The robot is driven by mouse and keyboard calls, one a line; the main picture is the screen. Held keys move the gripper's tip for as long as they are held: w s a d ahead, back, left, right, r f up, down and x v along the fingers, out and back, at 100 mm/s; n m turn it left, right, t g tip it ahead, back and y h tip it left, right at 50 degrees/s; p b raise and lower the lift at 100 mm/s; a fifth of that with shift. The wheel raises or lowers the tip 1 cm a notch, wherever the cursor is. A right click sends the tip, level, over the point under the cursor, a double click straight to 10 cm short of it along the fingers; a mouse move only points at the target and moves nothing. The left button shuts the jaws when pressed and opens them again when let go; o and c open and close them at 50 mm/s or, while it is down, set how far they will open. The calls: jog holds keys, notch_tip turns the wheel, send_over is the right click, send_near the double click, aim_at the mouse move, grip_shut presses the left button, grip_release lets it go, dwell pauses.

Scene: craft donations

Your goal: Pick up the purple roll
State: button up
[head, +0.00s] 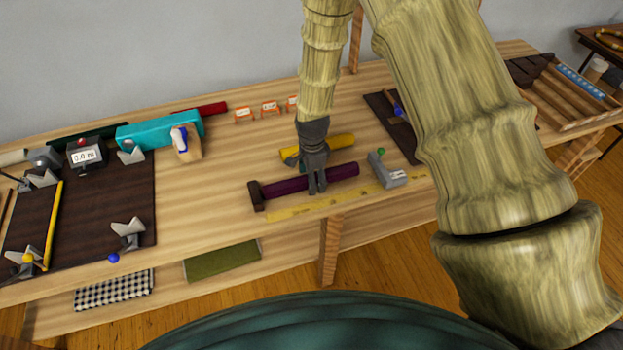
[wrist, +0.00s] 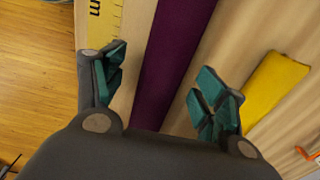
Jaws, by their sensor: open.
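The purple roll (head: 290,184) lies on the wooden workbench near its front edge, with a dark brown block (head: 257,195) at its left end. My gripper (head: 316,186) points down over the roll's middle and hides part of it in the head view. In the wrist view the purple roll (wrist: 172,60) runs between the two teal-padded fingers of my gripper (wrist: 160,95). The fingers are apart, one on each side of the roll, with gaps visible. I cannot tell how far the fingertips reach down beside it.
A yellow roll (head: 335,143) lies just behind, also in the wrist view (wrist: 275,88). A yellow ruler (head: 300,208) lies along the front edge. A grey clamp-like tool (head: 388,175) stands close right. A teal box (head: 160,130) and a dark mat (head: 140,195) are left.

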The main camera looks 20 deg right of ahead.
jog(key=shift+f, duration=0.1)
jog(key=c, duration=1.3)
jog(key=shift+r+p, duration=0.35)
jog(key=shift+r, duration=0.15)
jog(key=r+p, duration=0.1)
jog(key=r, duration=0.1)
jog(key=r+p, duration=0.1)
jog(key=r, duration=0.1)
jog(key=r+p, duration=0.2)
jog(key=shift+s+r, duration=0.2)
jog(key=shift+s, duration=0.15)
jog(key=s, duration=1.1)
jog(key=s+p, duration=0.1)
jog(key=s, duration=0.5)
jog(key=shift+s+d+f, duration=0.15)
jog(key=shift+s+d, duration=0.05)
jog(key=shift+d, duration=0.1)
